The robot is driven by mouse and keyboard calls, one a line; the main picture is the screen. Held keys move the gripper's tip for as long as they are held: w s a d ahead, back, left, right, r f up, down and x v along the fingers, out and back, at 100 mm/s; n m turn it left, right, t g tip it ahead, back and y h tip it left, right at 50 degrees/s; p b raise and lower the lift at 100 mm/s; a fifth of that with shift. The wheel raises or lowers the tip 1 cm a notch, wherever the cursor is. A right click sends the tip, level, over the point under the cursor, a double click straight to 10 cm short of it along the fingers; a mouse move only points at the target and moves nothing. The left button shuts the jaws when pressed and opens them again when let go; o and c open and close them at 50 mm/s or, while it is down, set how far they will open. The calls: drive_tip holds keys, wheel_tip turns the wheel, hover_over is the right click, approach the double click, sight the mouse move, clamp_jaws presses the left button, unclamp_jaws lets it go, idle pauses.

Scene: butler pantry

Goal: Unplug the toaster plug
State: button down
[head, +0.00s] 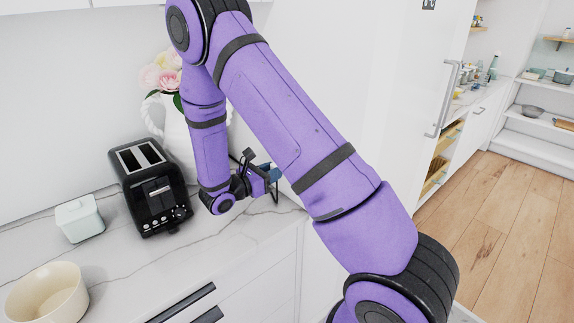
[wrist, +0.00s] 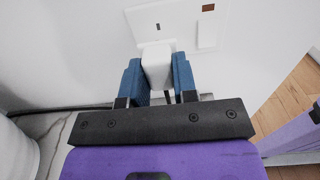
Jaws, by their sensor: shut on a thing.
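The toaster plug (wrist: 157,66) is a white block in the wrist view, up against the white wall socket (wrist: 150,22). I cannot tell how far its pins sit in the socket. My gripper (wrist: 158,75) has its two blue fingers shut on the plug's sides. In the head view my gripper (head: 271,175) is partly hidden behind my arm, right of the toaster, and the plug is hidden there. The black toaster (head: 150,185) stands upright on the marble counter (head: 215,245). A dark cord (wrist: 50,108) runs along the counter at left in the wrist view.
A white vase (head: 172,128) with pink flowers stands behind the toaster. A small pale lidded box (head: 79,218) and a cream bowl (head: 48,293) are on the counter at left. A tall white door with a handle (head: 443,98) stands at right. The wooden floor (head: 510,230) is clear.

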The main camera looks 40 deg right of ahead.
drive_tip(key=shift+a, duration=0.75)
idle(0.8)
drive_tip(key=w+a+r+n+t+y, duration=0.2)
drive_tip(key=w+a+n+t+y, duration=0.3)
drive_tip(key=w+n+t+y, duration=0.1)
drive_tip(key=w+a+r+n+t+y, duration=0.2)
drive_tip(key=w+a+n+t+y, duration=0.3)
drive_tip(key=w+n+t, duration=0.3)
drive_tip(key=t+y, duration=0.1)
drive_tip(key=t, duration=0.1)
drive_tip(key=shift+a+r+t+y, duration=0.2)
drive_tip(key=shift+r+t+y, duration=0.1)
drive_tip(key=shift+y, duration=0.1)
